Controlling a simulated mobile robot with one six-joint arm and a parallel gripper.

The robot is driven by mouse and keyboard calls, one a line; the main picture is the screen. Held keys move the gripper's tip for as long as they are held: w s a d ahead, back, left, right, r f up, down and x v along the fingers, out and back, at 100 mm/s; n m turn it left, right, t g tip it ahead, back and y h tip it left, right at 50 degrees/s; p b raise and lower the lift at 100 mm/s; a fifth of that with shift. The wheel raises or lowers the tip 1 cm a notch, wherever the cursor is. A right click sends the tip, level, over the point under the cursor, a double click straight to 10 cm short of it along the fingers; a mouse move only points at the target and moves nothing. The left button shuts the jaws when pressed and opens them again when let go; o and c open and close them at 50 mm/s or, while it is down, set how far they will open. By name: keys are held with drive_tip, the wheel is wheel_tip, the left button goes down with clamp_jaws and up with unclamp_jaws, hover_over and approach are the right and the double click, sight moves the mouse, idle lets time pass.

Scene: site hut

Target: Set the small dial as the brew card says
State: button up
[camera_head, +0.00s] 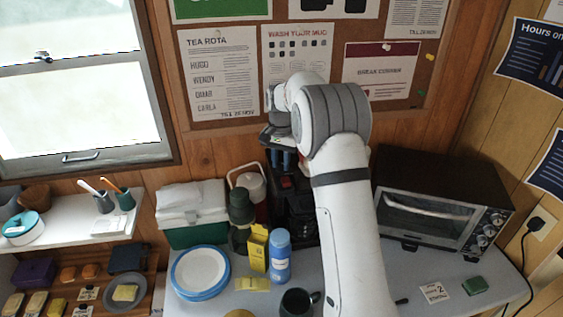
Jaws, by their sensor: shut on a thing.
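A black coffee machine (300,208) stands at the back of the counter, partly hidden behind my arm. My gripper (283,163) points down at the upper part of this machine, its fingertips close together. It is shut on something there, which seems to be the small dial. The dial itself is hidden by the fingers, so its setting cannot be read. A small white card (435,292) with a "2" on it lies on the counter at the right; its smaller print is too small to read.
A toaster oven (425,218) with several knobs stands right of my arm. A blue flask (280,262), a yellow carton (257,250), stacked plates (200,270) and a dark mug (296,302) stand left of it. A green-and-white cool box (192,215) is behind.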

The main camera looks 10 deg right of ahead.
sight(281, 163)
drive_tip(key=shift+m, duration=0.9)
drive_tip(key=o, duration=1)
wheel_tip(281, 163, up, 8)
drive_tip(key=shift+f+b, duration=0.25)
drive_tip(key=shift+b, duration=0.4)
drive_tip(key=shift+r, duration=0.15)
